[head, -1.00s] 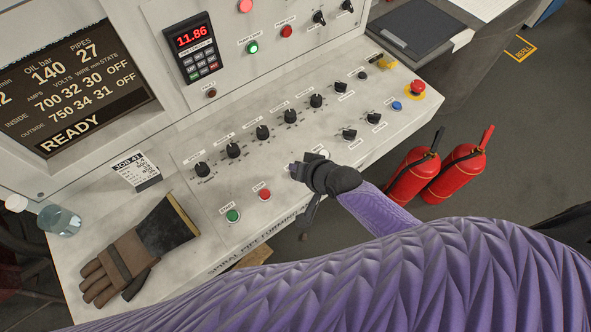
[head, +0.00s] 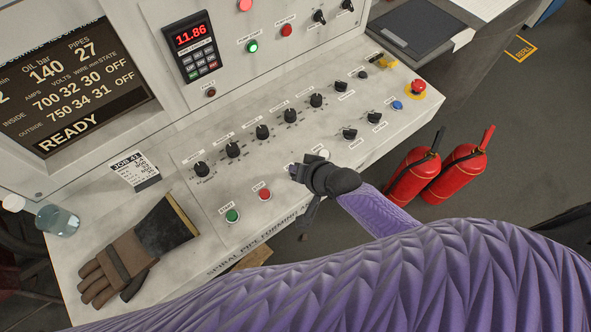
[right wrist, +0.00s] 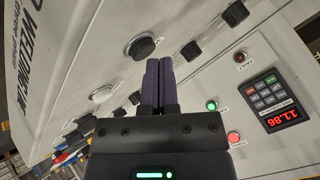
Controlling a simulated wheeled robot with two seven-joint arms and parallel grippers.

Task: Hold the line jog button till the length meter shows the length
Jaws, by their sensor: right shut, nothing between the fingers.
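The length meter (head: 192,42) is a dark box with a keypad, its red digits reading 11.86; it also shows in the right wrist view (right wrist: 280,104). My right gripper (head: 293,170) is over the lower middle of the sloped console. Its fingers (right wrist: 160,68) are shut with nothing between them. A pale round button (head: 323,154) shows just behind the gripper; its label is not readable, so I cannot tell whether it is the line jog button. In the wrist view a round control with a pale rim (right wrist: 140,47) is beside the fingertips. Contact is not visible.
A green button (head: 233,215) and a red button (head: 264,194) are left of the gripper. A row of black knobs (head: 262,131) lies behind it. A glove (head: 140,250) and job card (head: 136,171) lie left. A red emergency stop (head: 418,87) is right.

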